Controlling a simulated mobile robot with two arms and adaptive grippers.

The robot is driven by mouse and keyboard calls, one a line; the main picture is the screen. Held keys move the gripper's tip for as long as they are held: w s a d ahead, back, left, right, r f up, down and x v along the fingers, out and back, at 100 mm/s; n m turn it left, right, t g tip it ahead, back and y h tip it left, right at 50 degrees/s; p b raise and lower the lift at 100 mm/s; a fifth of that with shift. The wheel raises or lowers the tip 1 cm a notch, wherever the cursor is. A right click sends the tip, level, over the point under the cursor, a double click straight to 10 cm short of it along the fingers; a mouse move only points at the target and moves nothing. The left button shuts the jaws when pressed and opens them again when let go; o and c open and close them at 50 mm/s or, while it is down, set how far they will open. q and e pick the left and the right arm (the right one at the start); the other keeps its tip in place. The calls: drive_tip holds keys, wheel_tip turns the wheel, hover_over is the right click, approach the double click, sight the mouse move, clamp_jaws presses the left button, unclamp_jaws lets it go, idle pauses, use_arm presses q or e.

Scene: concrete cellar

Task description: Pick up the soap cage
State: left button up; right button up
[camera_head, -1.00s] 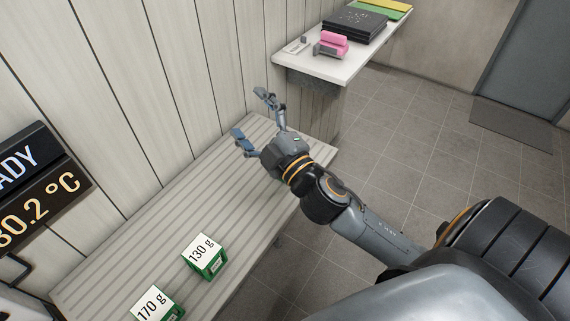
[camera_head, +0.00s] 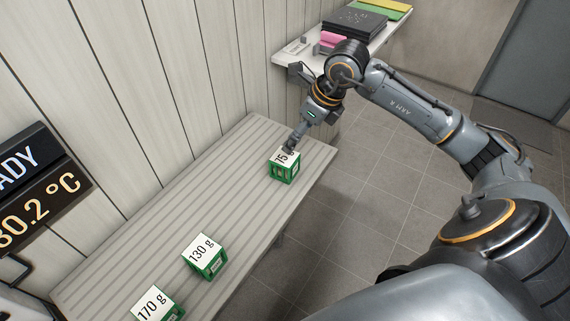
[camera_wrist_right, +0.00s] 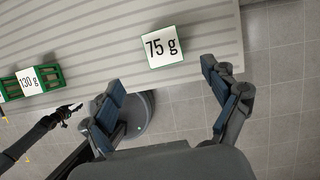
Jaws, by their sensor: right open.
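Three green cages with white weight labels stand on the slatted bench (camera_head: 150,215). The 75 g cage (camera_head: 284,170) is at the bench's far end, the 130 g cage (camera_head: 205,257) nearer, and the 170 g cage (camera_head: 158,303) nearest, cut by the lower edge. My right gripper (camera_head: 291,147) reaches down at the 75 g cage and partly covers its label. In the right wrist view, my right gripper (camera_wrist_right: 160,78) is open and empty, with the 75 g cage (camera_wrist_right: 164,47) just beyond its fingertips. A dark arm end, apparently my left gripper (camera_wrist_right: 73,110), shows small at lower left there.
A white shelf (camera_head: 290,57) at the back holds a black slab (camera_head: 355,22), a pink block (camera_head: 328,40) and yellow and green sheets. A panelled wall (camera_head: 150,90) runs along the bench. A temperature display (camera_head: 40,205) is at left. The tiled floor (camera_head: 385,170) is clear.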

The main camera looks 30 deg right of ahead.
sight(287, 157)
drive_tip(key=p+x, duration=0.1)
drive_tip(key=x, duration=0.6)
drive_tip(key=shift+a+f, duration=0.1)
drive_tip(key=shift+f, duration=0.35)
drive_tip(key=x, duration=0.1)
drive_tip(key=p+x, duration=0.2)
drive_tip(key=x, duration=0.1)
drive_tip(key=shift+s+d+f, duration=0.15)
drive_tip(key=shift+s+d, duration=0.05)
drive_tip(key=shift+d, duration=0.15)
drive_tip(key=shift+w+f, duration=0.2)
drive_tip(key=shift+f, duration=0.4)
drive_tip(key=shift+r, duration=0.1)
drive_tip(key=c, duration=1.3)
